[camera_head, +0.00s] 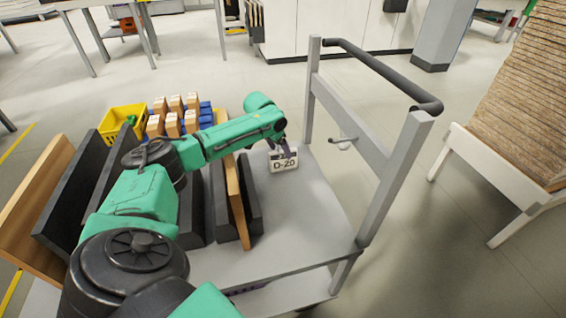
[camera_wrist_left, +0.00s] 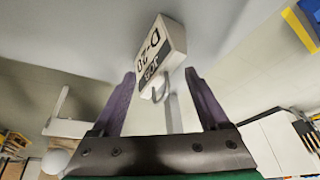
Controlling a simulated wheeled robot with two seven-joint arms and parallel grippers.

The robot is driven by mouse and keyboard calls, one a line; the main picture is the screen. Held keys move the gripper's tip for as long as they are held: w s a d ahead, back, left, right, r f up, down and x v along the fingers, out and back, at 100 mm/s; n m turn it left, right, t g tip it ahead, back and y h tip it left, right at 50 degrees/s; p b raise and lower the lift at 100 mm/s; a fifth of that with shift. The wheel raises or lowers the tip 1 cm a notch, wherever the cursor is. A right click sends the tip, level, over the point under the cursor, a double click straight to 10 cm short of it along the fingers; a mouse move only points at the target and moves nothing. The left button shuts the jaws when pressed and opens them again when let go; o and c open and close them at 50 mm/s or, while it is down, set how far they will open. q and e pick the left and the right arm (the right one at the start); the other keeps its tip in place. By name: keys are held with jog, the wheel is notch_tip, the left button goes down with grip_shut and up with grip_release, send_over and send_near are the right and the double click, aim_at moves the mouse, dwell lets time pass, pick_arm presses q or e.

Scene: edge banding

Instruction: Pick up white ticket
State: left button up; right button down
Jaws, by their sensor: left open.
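The white ticket (camera_head: 284,163), a small block marked D-20, stands on the grey cart top (camera_head: 300,215). My left gripper (camera_head: 280,147) is at its upper edge in the head view, with the arm reaching in from the left. In the left wrist view the ticket (camera_wrist_left: 160,45) lies just beyond the two purple fingertips, roughly centred between them. The left gripper (camera_wrist_left: 160,74) is open, with a clear gap between its fingers. I cannot tell whether a finger touches the ticket. My right gripper is in neither view.
Dark and wooden boards (camera_head: 236,200) stand upright left of the ticket. Behind them are a yellow bin (camera_head: 122,113) and several small cartons (camera_head: 172,124). The cart's grey handle frame (camera_head: 390,180) rises at the right. The cart top in front of the ticket is bare.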

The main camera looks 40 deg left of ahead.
pick_arm(q)
jog(key=shift+w+f, duration=0.3)
jog(key=shift+f, duration=0.25)
jog(key=shift+s+r, duration=0.1)
jog(key=c, duration=0.4)
grip_shut()
dwell(0.5)
